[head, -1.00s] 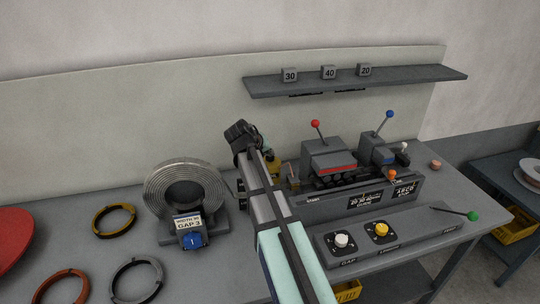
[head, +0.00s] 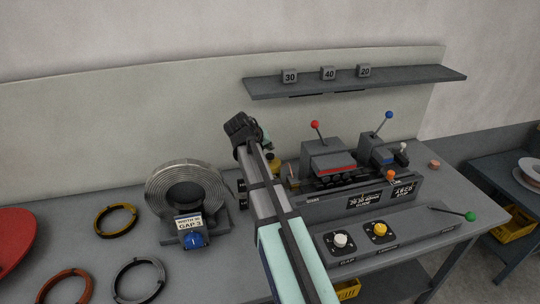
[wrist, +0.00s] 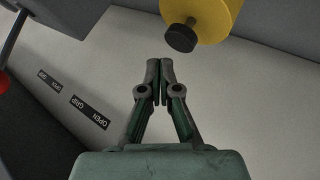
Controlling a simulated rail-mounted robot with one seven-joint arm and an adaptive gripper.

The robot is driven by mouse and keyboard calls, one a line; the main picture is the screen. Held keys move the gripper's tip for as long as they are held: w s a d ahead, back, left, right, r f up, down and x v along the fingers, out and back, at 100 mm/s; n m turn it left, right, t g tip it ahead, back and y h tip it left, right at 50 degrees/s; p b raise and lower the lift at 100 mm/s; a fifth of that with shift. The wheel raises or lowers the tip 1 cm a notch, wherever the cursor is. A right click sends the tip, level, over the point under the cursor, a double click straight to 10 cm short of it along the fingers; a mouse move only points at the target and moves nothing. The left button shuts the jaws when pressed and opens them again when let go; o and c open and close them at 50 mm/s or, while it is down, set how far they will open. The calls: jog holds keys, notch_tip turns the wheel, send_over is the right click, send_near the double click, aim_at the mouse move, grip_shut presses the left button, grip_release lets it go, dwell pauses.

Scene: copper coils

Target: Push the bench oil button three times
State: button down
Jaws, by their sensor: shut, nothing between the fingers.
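A yellow cylinder with a short black button on its end (wrist: 181,38) shows at the top of the wrist view. In the head view a small part of a yellow body (head: 273,166) shows beside my arm, mostly hidden. My gripper (wrist: 159,62) is shut with its fingertips together and nothing between them. The fingertips lie just below and left of the black button in the wrist view, with a small visible gap. The depth of that gap is hard to judge. In the head view my arm hides the fingertips.
The grey machine (head: 330,158) with red and blue levers stands right of my arm. A panel with white (head: 341,240) and yellow (head: 379,229) knobs is in front of it. A wire coil (head: 160,190) stands left. A shelf (head: 420,78) hangs above.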

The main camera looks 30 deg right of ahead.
aim_at(269, 156)
jog(key=shift+r+p, duration=1)
jog(key=shift+r, duration=1.2)
jog(key=shift+d, duration=0.1)
